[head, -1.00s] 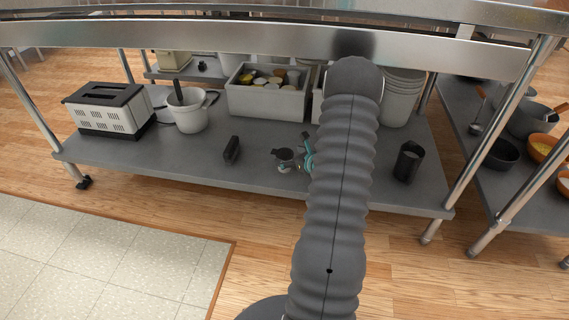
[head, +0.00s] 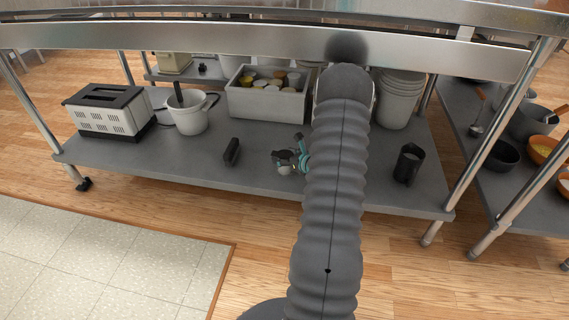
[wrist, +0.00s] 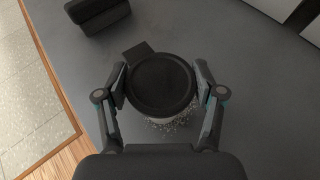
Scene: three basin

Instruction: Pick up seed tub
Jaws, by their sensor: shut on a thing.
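The seed tub (wrist: 161,84) shows in the wrist view as a round container with a dark lid and a pale speckled lower side. My gripper (wrist: 160,86) has a finger pressed to its left and right sides and is shut on it. In the head view, the tub (head: 284,162) is small and partly covered by my gripper (head: 290,158), over the grey lower shelf. I cannot tell whether its base touches the shelf. My arm hides the shelf to its right.
A black block (head: 231,152) stands left of the tub and a dark cup (head: 408,163) to the right. Behind are a white crate (head: 268,102) of tubs, a white bucket (head: 188,112) and a toaster (head: 109,110). The steel upper table edge (head: 220,38) overhangs the shelf.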

